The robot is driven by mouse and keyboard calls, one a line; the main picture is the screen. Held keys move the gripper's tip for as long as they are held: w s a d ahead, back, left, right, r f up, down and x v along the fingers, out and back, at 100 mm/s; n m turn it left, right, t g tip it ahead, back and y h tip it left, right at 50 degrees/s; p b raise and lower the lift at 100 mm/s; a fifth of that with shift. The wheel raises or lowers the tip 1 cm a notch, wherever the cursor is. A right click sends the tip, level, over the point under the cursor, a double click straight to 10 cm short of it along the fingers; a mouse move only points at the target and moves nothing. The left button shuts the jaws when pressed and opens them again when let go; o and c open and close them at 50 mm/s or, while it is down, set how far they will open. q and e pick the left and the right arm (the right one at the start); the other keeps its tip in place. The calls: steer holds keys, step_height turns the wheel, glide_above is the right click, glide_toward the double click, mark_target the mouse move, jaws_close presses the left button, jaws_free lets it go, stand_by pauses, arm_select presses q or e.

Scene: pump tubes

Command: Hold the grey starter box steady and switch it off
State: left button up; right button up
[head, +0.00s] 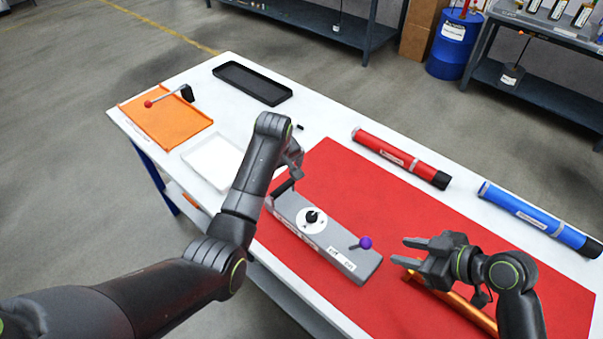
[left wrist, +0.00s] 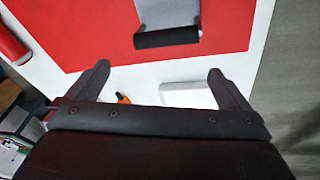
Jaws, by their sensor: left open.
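The grey starter box (head: 335,248) lies on the red mat. Its top carries a black knob (head: 312,216) on a white dial and a lever with a purple ball (head: 365,242) near its right end. A black grip bar (head: 284,187) is at its left end; the bar also shows in the left wrist view (left wrist: 167,38). My left gripper (head: 292,174) is by that bar, partly hidden by its own arm. Its fingers (left wrist: 160,80) are open and empty, with the bar beyond their tips. My right gripper (head: 400,251) is open and empty, just right of the purple ball.
An orange tube (head: 462,306) lies below my right gripper. Red (head: 400,158) and blue (head: 540,220) tubes lie along the far edge. A white tray (head: 207,163), an orange tray (head: 165,122) with a red-balled lever and a black tray (head: 252,82) stand left.

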mark_target(302, 212)
arm_select(q)
steer(key=s+d+r+n+g, duration=0.3)
steer(key=s+d+r, duration=0.15)
steer(key=d, duration=0.25)
steer(key=f, duration=1.7)
steer(key=shift+s+a+f, duration=0.15)
steer(key=shift+s+a, duration=0.05)
steer(key=shift+a, duration=0.05)
